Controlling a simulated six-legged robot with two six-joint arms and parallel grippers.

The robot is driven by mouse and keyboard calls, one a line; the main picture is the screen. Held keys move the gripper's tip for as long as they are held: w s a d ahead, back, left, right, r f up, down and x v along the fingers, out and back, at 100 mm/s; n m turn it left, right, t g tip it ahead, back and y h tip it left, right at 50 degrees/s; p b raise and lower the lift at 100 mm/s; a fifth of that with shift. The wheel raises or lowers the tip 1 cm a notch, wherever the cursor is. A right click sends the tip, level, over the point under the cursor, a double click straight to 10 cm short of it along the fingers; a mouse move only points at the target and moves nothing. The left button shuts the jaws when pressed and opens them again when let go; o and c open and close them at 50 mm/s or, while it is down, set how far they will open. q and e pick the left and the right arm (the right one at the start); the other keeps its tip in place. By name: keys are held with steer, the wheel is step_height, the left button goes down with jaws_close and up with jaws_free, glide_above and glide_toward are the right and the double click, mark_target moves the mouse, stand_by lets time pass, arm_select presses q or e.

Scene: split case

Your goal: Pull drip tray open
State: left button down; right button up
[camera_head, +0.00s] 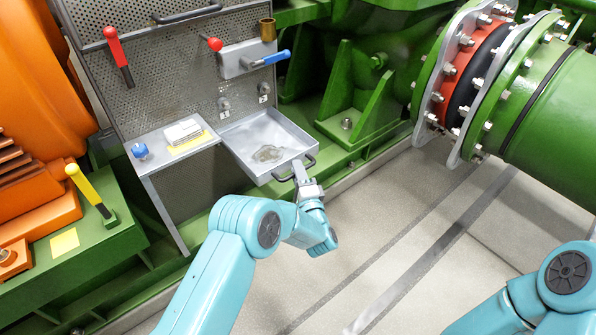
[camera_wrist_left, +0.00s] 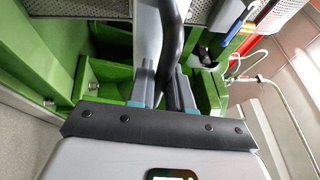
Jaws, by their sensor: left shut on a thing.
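The grey drip tray (camera_head: 286,129) sticks out from the perforated panel, with a small puddle (camera_head: 268,154) on its floor. Its dark bar handle (camera_head: 281,179) is on the front edge. My left gripper (camera_head: 300,172) is shut on the handle. In the left wrist view the dark handle (camera_wrist_left: 171,35) runs between the two fingers of the left gripper (camera_wrist_left: 166,88). My right arm shows at the lower right in the head view, but its gripper is out of view.
The perforated panel (camera_head: 165,75) carries red-handled and blue-handled levers. Green machine frames flank the tray. The pale floor (camera_head: 400,245) in front is clear.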

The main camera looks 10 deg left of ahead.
arm_select(q)
steer(key=shift+s+d, duration=0.1)
steer(key=shift+d, duration=0.05)
stand_by(0.4)
steer(key=c, duration=1.4)
jaws_free()
steer(key=p+v, duration=0.4)
steer(key=v, duration=1.2)
steer(key=shift+s+d, duration=0.1)
steer(key=shift+s, duration=0.05)
